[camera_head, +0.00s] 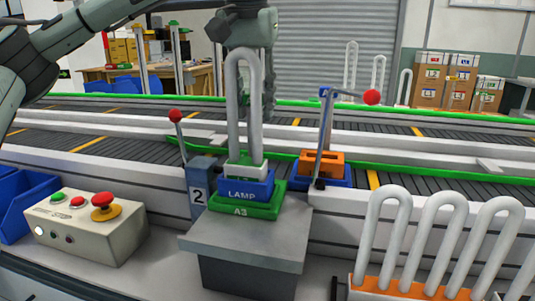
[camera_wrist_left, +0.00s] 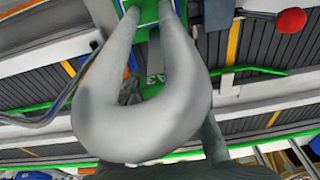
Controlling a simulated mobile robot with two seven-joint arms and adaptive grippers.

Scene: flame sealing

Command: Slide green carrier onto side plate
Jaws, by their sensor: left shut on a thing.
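The green carrier (camera_head: 247,209), marked A3, sits at the back edge of the grey side plate (camera_head: 252,244). I cannot tell exactly how far it lies on the plate. A blue base marked LAMP (camera_head: 250,190) stands on the carrier. A white U-shaped lamp tube (camera_head: 233,115) rises upright from the base. My left gripper (camera_head: 243,48) comes down from above and is shut on the top of the tube. In the left wrist view, the tube (camera_wrist_left: 140,128) fills the middle and partly hides the green carrier (camera_wrist_left: 154,62). My right gripper is not in view.
A post marked 2 (camera_head: 199,187) stands left of the carrier. Levers with red knobs (camera_head: 372,97) rise on both sides. An orange part in a blue holder (camera_head: 322,163) is behind right. A button box (camera_head: 86,221) is front left; several white tubes (camera_head: 438,228) stand front right.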

